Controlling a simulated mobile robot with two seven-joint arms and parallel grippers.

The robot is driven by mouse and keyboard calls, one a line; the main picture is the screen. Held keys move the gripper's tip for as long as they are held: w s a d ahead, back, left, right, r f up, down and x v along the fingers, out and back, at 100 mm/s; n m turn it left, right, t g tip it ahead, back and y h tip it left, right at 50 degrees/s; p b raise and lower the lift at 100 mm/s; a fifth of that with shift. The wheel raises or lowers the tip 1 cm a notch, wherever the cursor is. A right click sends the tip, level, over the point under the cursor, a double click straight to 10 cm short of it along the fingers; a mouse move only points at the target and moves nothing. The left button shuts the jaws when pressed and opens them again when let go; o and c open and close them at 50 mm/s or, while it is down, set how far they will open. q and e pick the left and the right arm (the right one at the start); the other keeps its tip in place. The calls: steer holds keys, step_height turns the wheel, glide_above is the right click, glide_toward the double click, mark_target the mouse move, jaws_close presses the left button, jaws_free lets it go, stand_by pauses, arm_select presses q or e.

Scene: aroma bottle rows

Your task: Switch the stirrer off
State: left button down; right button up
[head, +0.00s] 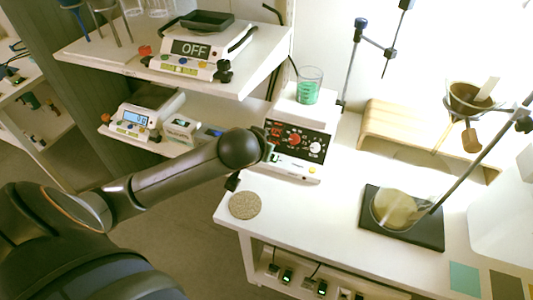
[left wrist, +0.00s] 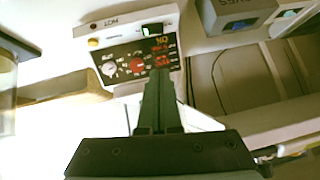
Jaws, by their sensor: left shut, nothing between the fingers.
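The stirrer (head: 310,167) is a white hotplate-type unit on the white bench, with a black front panel holding a red knob and pale knobs. Red digits glow on its panel. A glass beaker (head: 309,86) of green liquid stands on top. In the left wrist view the stirrer (left wrist: 113,34) appears upside down, with lit red and orange digits and a small green-lit part (left wrist: 152,30) beside the panel. My left gripper (head: 271,153) is at the panel's left end. Its shut, empty fingers (left wrist: 160,76) overlap the panel's edge; I cannot tell whether they touch. My right gripper is out of view.
A balance reading OFF (head: 195,65) sits on the upper left shelf, another balance (head: 130,119) below. A round speckled pad (head: 245,205) lies at the bench's front left corner. A wooden stand (head: 395,125) and a flask (head: 396,207) on a black plate stand to the right.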

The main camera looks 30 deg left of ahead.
arm_select(q)
steer(key=b+x, duration=0.1)
steer(key=x, duration=0.9)
step_height(320, 180, down, 3)
steer(key=shift+s+a+r+b, duration=0.15)
steer(key=shift+a+b, duration=0.05)
steer(key=shift+b, duration=0.15)
steer(key=shift+a+f, duration=0.1)
steer(key=shift+f, duration=0.5)
